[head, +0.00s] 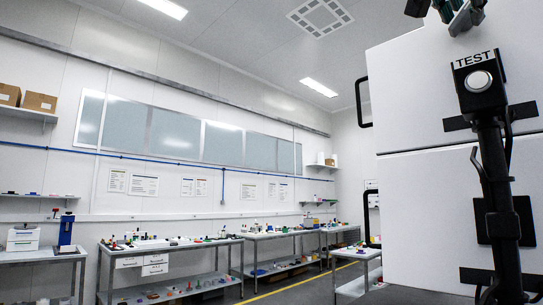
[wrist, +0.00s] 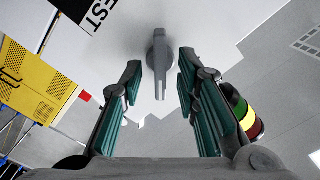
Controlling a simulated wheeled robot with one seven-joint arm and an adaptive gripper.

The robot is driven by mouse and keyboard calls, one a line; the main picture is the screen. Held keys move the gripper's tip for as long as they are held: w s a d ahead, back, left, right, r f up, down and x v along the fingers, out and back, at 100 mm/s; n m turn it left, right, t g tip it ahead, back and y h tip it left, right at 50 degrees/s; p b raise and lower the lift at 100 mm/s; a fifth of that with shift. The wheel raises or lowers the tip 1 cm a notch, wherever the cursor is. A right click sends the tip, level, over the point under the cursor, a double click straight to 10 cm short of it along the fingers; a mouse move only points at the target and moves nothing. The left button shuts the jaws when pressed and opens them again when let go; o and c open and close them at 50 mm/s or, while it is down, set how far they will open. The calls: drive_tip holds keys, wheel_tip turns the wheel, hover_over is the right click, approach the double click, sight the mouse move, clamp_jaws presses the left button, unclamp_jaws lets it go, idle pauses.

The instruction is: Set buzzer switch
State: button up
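In the wrist view, a grey lever knob (wrist: 158,62) stands on a pale panel (wrist: 200,22), its narrow end pointing down in the picture. I take it for the buzzer switch; no buzzer label is readable. My gripper (wrist: 161,78) is open, with one teal-padded finger on each side of the knob and a visible gap to both. I cannot tell how deep the knob sits between them. In the head view only part of my gripper (head: 461,16) shows at the top edge, above a black box with a round TEST button (head: 478,81). The knob is not visible there.
A black post (head: 497,200) carries the TEST box in front of large white panels (head: 440,95). In the wrist view, a green, yellow and red stack light (wrist: 242,112) is close to the right finger, and a yellow perforated panel (wrist: 42,78) is at left. Cluttered benches (head: 170,245) line the far wall.

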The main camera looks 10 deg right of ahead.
drive_tip(key=v, duration=1.2)
drive_tip(key=w+a+f+n+g+y+p, duration=0.15)
drive_tip(key=f+n, duration=0.25)
drive_tip(key=f, duration=0.4)
drive_tip(key=w+f+n+y+p, duration=0.2)
drive_tip(key=f+n+y, duration=0.15)
drive_tip(key=f, duration=0.45)
drive_tip(key=w+a+f+n+y+p, duration=0.15)
drive_tip(key=f+n, duration=0.25)
drive_tip(key=f, duration=0.4)
drive_tip(key=s+a+f+n+g+y+p, duration=0.1)
drive_tip(key=s+f, duration=0.3)
drive_tip(key=f, duration=0.6)
drive_tip(key=s+a+f+n+g+y+p, duration=0.1)
drive_tip(key=s+f+n+y, duration=0.3)
drive_tip(key=f, duration=0.7)
drive_tip(key=s+a+f+n+g+y+p, duration=0.1)
drive_tip(key=s+a+f+n+g+y, duration=0.1)
drive_tip(key=f, duration=0.8)
drive_tip(key=shift+s+a+f+n+g+y+p, duration=0.2)
drive_tip(key=shift+s+a+n+g+y+p, duration=0.3)
drive_tip(key=shift+s, duration=0.65)
